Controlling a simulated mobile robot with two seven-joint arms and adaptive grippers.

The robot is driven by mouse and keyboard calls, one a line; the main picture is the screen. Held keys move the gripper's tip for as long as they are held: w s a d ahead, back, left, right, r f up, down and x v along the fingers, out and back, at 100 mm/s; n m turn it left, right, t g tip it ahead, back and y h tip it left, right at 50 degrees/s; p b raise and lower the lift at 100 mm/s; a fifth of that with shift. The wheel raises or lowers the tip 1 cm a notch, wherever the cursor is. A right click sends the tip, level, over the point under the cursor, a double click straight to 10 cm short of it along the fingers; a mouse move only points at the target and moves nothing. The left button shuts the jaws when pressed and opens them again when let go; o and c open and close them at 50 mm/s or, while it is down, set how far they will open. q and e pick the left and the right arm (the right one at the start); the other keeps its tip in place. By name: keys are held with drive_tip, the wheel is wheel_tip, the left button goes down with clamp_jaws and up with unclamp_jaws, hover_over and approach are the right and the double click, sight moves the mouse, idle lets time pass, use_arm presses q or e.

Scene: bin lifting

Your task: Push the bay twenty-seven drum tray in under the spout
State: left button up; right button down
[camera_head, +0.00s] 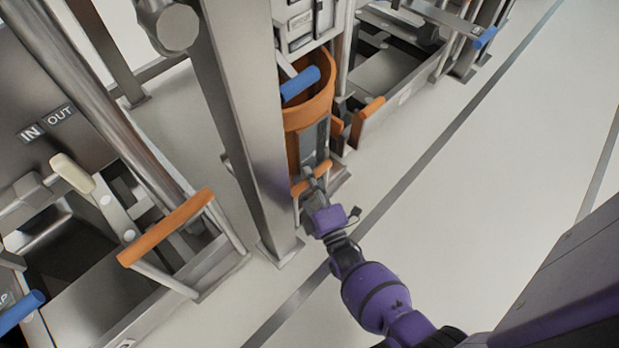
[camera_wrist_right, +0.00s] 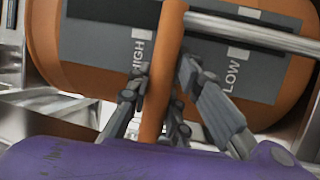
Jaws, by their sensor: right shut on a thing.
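An orange drum (camera_head: 304,118) stands behind the central steel post, low in its bay. Its side carries a grey panel, marked HIGH and LOW in the right wrist view (camera_wrist_right: 205,60). In front of it is the tray's orange handle bar (camera_head: 325,172), which also shows in the wrist view (camera_wrist_right: 164,50). My right gripper (camera_head: 313,181) is shut on this bar, one finger on each side (camera_wrist_right: 163,82). The tray's bed is mostly hidden under the drum. The spout and any bay number cannot be made out. My left gripper is not in view.
The steel post (camera_head: 242,130) stands just left of the drum. A blue-gripped lever (camera_head: 300,83) hangs over the drum's mouth. Neighbouring bays have orange handles at left (camera_head: 166,227) and right (camera_head: 366,122). The pale floor (camera_head: 460,190) at right is clear.

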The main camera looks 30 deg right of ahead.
drive_tip(key=shift+w+a+r, duration=0.1)
drive_tip(key=shift+w, duration=0.1)
drive_tip(key=c, duration=1.6)
unclamp_jaws()
drive_tip(key=shift+s, duration=0.1)
